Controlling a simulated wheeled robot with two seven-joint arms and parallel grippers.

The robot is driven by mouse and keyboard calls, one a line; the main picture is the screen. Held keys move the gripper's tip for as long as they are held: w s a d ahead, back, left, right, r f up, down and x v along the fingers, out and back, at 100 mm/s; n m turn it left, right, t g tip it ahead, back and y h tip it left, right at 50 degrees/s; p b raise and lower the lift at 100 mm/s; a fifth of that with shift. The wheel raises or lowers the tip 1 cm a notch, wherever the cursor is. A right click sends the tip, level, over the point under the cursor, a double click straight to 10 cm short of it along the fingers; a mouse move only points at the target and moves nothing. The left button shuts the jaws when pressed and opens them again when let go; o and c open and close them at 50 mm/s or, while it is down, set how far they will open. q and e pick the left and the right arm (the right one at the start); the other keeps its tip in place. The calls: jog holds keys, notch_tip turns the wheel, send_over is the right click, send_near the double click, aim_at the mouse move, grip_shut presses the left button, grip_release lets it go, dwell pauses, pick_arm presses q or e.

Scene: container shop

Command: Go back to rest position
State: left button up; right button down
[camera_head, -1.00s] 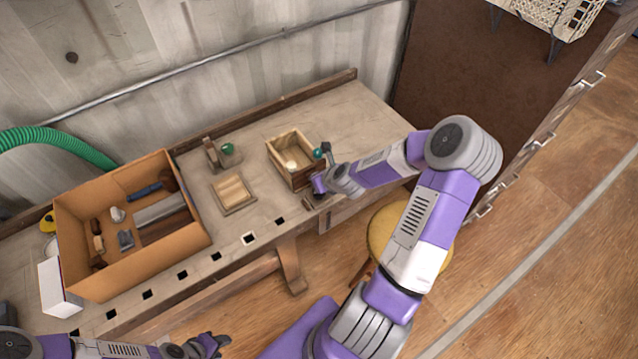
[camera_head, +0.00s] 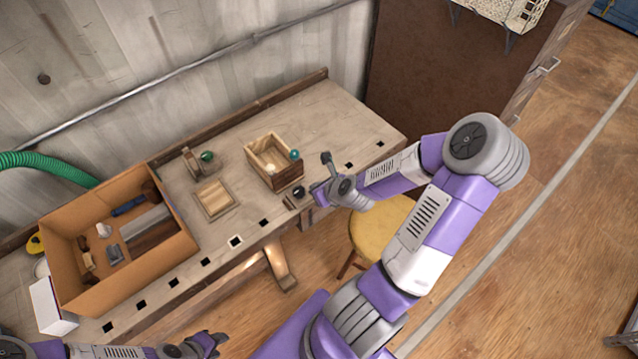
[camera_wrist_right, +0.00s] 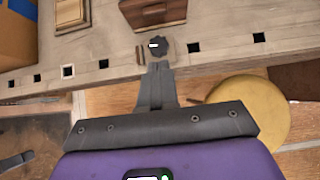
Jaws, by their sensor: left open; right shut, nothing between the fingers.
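The workbench (camera_head: 330,122) carries a cardboard box (camera_head: 185,258) of tools, a wooden frame (camera_head: 215,199) and a wooden piece with a green ball (camera_head: 207,156). A yellow stool (camera_head: 380,235) stands below my right arm. A brown cabinet (camera_head: 440,60) stands at the right.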

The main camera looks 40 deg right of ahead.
jog(key=shift+s+a+r, duration=0.1)
jog(key=shift+s+r, duration=0.15)
jog(key=shift+r, duration=0.05)
jog(key=a+f+n+g+y+b, duration=0.1)
jog(key=a+f+n+g+y, duration=0.15)
jog(key=a+f+n, duration=0.55)
jog(key=a+f+n+g+y+b, duration=0.1)
jog(key=a+f+n+y, duration=0.2)
jog(key=a+n, duration=0.8)
jog(key=s+a+f+n+g, duration=0.4)
jog(key=s+a+f+n, duration=0.4)
jog(key=n, duration=0.7)
jog(key=shift+a+f+n+b, duration=0.2)
jog(key=shift+a+n+b, duration=0.15)
jog(key=shift+n, duration=0.05)
jog(key=shift+g, duration=0.25)
